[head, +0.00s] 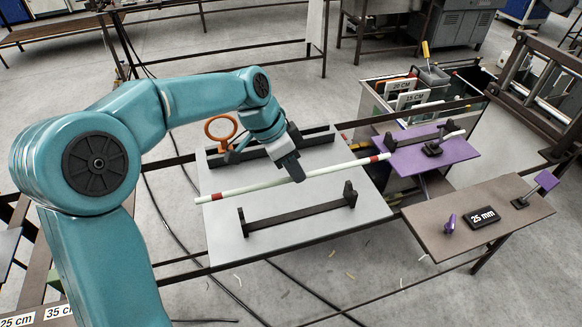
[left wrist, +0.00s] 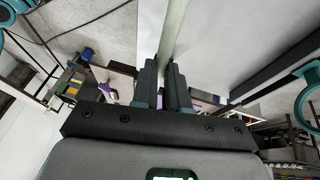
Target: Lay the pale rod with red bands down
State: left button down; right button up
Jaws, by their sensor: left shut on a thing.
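The pale rod with red bands (head: 335,168) is held slantwise over the grey board (head: 223,237), its right end towards the purple platform. A red band shows near each end. My left gripper (head: 294,172) is shut on the rod near its middle. In the left wrist view the rod (left wrist: 179,35) runs up from between the fingers (left wrist: 166,90). The rod lies between the front dark rack (head: 295,209) and the rear dark rack (head: 318,138), seated in neither. I cannot tell whether it touches the board. My right gripper is not in view.
A purple platform (head: 462,150) with dark holders and another pale rod (head: 430,142) stands to the right. A brown table (head: 440,235) holds a "25 mm" block (head: 482,217) and a small purple piece (head: 449,223). An orange ring (head: 221,128) stands by the rear rack.

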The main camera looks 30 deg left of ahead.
pick_arm(q)
notch_tip(320, 180, down, 9)
jog(key=b, duration=0.7)
jog(key=shift+r+b, duration=0.15)
jog(key=shift+b, duration=0.15)
jog(key=c, duration=1.1)
grip_release()
jog(key=shift+p+v, duration=0.6)
jog(key=shift+v, duration=7.6)
jog(key=shift+w, duration=0.1)
